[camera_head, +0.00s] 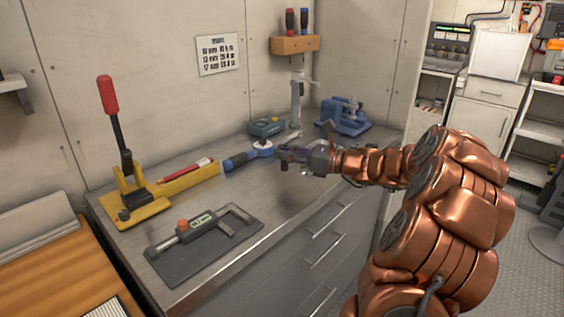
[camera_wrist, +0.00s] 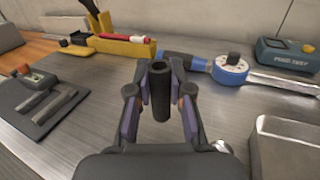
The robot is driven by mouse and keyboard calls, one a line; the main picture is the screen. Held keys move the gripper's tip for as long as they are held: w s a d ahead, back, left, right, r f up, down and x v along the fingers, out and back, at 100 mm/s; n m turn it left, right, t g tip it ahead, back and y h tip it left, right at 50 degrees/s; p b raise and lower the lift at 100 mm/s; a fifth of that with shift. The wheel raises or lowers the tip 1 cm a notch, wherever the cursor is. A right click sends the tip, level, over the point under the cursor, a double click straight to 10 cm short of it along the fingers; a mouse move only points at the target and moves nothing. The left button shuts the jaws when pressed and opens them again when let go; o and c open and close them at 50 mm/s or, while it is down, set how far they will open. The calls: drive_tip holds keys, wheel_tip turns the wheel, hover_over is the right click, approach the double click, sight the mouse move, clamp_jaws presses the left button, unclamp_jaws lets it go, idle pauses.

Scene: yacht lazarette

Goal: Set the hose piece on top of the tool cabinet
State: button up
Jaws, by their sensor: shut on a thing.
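The hose piece (camera_wrist: 160,92) is a short, dark, hollow tube. In the wrist view it stands upright between the two fingers of my gripper (camera_wrist: 159,88), which is shut on it. In the head view my gripper (camera_head: 286,153) is over the right half of the tool cabinet, and the hose piece is hard to make out there. The tool cabinet (camera_head: 300,232) is grey with several drawers and a bare metal top, also seen in the wrist view (camera_wrist: 95,130). I cannot tell whether the hose piece touches that top.
A blue-headed tool (camera_head: 262,147), a teal box (camera_head: 267,126) and a blue vise (camera_head: 344,118) stand behind my gripper. A yellow lever press (camera_head: 140,205), a yellow tray (camera_head: 190,183) and a caliper on a dark mat (camera_head: 185,265) occupy the left. Bare metal lies between.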

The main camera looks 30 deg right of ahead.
drive_tip(key=shift+w+f, duration=0.1)
drive_tip(key=shift+w, duration=0.7)
drive_tip(key=shift+w+f, duration=0.15)
drive_tip(key=shift+f, duration=1.6)
drive_tip(key=shift+f, duration=0.1)
drive_tip(key=o, duration=0.8)
drive_tip(key=shift+o, duration=0.2)
drive_tip(key=shift+s+d, duration=0.2)
drive_tip(key=shift+s, duration=0.1)
drive_tip(key=v, duration=1.1)
drive_tip(key=shift+s, duration=0.15)
